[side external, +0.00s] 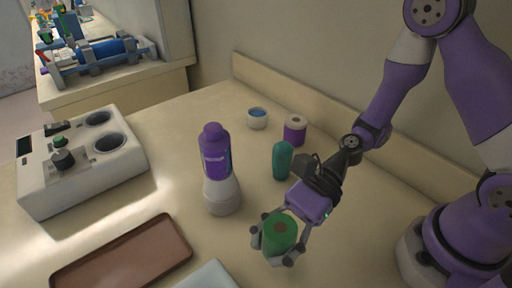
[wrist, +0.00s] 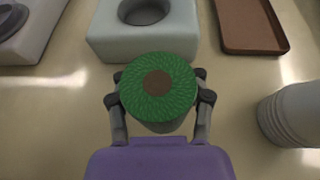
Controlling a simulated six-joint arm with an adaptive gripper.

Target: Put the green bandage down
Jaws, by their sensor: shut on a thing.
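The green bandage (side external: 280,231) is a short roll with a brown core on its top face. It also shows in the middle of the wrist view (wrist: 157,70), upright with its top toward the camera. My gripper (side external: 272,248) is shut on it, with one finger on each side, and the fingertips also show in the wrist view (wrist: 159,97). The bandage appears held over the table, but its underside is hidden and I cannot tell how far it is from the surface.
A pale block with a round recess (wrist: 100,32) lies just beyond the bandage. A brown tray (side external: 122,258), a purple-and-white bottle (side external: 216,165), a teal cylinder (side external: 282,160), a purple roll (side external: 295,131) and a small white cup (side external: 257,118) stand around. A white device (side external: 80,160) is at left.

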